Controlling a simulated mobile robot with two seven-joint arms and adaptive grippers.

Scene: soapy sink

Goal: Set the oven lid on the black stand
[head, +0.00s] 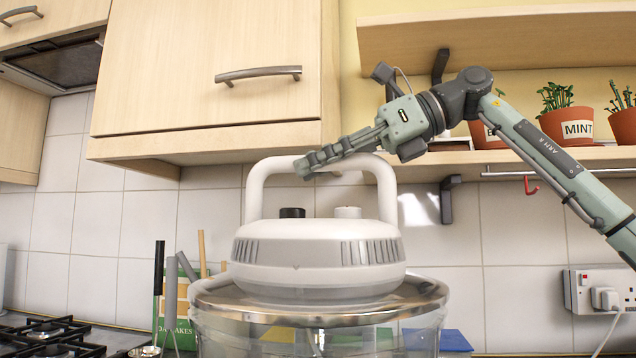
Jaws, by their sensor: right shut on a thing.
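The oven lid (318,255) is white and grey, with a tall looped handle and two knobs, one black and one white. It is level at the centre of the head view, directly over the round glass bowl (225,330) with its metal rim. I cannot tell whether the lid rests on the bowl or is slightly raised. My right gripper (308,166) reaches in from the right and is shut on the top bar of the lid's handle. My left gripper is not in view. I do not see the black stand.
A wooden cupboard (200,75) overhangs at the upper left, close to the lid's handle. Shelves with potted herbs (570,122) are at the right. A black hob (50,338) and upright utensils (158,290) are at the lower left. A socket (600,290) is at the lower right.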

